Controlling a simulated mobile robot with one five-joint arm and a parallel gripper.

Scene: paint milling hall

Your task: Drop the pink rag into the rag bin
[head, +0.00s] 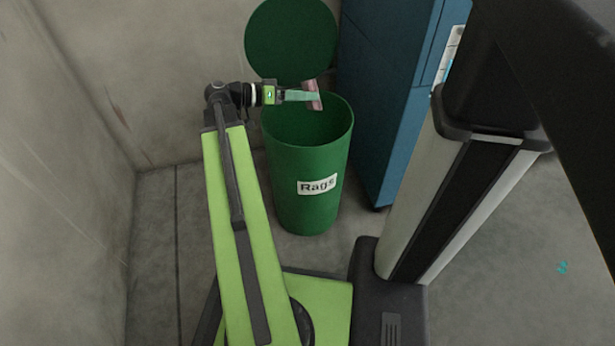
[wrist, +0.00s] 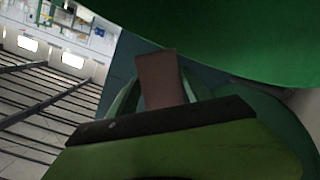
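The pink rag (head: 312,88) hangs from my gripper (head: 307,96), which is shut on it. The rag is a small strip, and it also shows in the wrist view (wrist: 160,78), where it looks dull brown-pink between the fingers. The rag bin (head: 310,165) is a tall green cylinder with a white "Rags" label, standing upright on the floor. Its round green lid (head: 291,38) is raised at the back. In the head view my gripper and the rag are over the bin's open mouth, near its back rim. The bottom of the bin is hidden.
A blue cabinet (head: 385,90) stands close to the right of the bin. Grey concrete walls (head: 150,70) are behind and to the left. A small teal scrap (head: 562,267) lies on the floor at the right. Floor left of the bin is clear.

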